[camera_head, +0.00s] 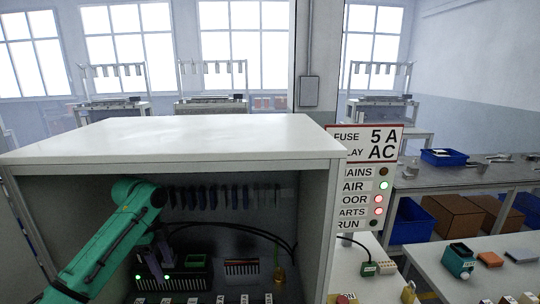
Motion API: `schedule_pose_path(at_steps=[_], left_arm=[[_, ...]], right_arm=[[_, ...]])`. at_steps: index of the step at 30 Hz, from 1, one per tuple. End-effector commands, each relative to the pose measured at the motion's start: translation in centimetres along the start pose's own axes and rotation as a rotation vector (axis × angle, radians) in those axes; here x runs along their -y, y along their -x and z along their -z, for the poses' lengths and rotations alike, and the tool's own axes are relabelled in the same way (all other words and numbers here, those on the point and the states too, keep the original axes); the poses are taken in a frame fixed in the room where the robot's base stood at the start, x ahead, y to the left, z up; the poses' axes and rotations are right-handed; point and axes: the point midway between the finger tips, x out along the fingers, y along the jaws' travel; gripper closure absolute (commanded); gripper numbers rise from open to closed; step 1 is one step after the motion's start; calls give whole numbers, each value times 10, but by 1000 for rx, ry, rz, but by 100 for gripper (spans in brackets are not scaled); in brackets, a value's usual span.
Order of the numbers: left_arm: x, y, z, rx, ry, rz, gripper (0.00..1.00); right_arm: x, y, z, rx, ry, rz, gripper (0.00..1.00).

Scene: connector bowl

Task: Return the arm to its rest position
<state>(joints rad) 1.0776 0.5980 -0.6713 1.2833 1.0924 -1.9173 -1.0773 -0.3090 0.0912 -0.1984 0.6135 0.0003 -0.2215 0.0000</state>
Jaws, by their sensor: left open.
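My left arm reaches in from the lower left, into the open front of a grey cabinet (250,130). My left gripper (156,272) is open and points down inside it, close to a dark slotted unit (190,280) with small green lights. I cannot tell whether the fingers touch that unit. A green block (198,261) sits just right of the gripper, at the back of the unit. My right gripper is not in view.
The cabinet's top and side walls enclose the arm closely. Dark cables and a row of dark parts (220,197) are at the back inside. A sign panel (368,144) with lamps stands at the right. Benches with a teal device (458,262) and boxes lie farther right.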

Motion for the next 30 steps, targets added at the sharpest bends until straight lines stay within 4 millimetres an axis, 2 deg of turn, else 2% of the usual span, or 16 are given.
schedule_pose_path(at_steps=[4,11,14,17,19,23,30], left_arm=[[-8,-30,14,11,24,1,38],[-34,-89,43,9,105,21,38],[-52,-116,58,-8,167,39,38],[-79,-144,72,-42,270,66,38],[-103,-162,80,-75,378,89,38],[-144,-178,79,-129,607,138,38],[-195,-179,53,-160,940,212,38]], right_arm=[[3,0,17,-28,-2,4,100],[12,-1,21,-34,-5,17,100],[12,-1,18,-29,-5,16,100],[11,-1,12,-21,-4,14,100],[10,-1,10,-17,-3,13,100],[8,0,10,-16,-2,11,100],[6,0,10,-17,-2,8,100]])
